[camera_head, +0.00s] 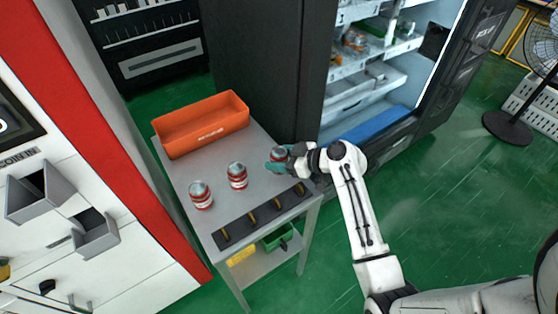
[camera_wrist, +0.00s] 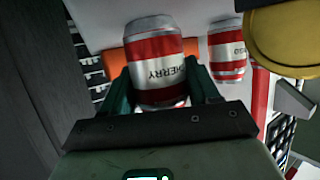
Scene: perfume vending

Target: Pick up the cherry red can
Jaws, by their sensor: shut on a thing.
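The cherry red can (camera_wrist: 160,68) is red and silver with the word CHERRY on its side. In the wrist view it sits between the two green fingers of my gripper (camera_wrist: 160,92), which are shut on it. In the head view my gripper (camera_head: 283,164) is at the right side of the grey table, around the can (camera_head: 278,153), whose lower part is partly hidden by the fingers. I cannot tell whether the can touches the table.
Two similar red and silver cans stand on the table (camera_head: 217,172), one in the middle (camera_head: 237,176) and one at left (camera_head: 201,195). An orange bin (camera_head: 202,125) is at the back. A dark strip with several small brownish pieces (camera_head: 262,214) lies along the front edge. An open lit cabinet (camera_head: 350,95) stands behind.

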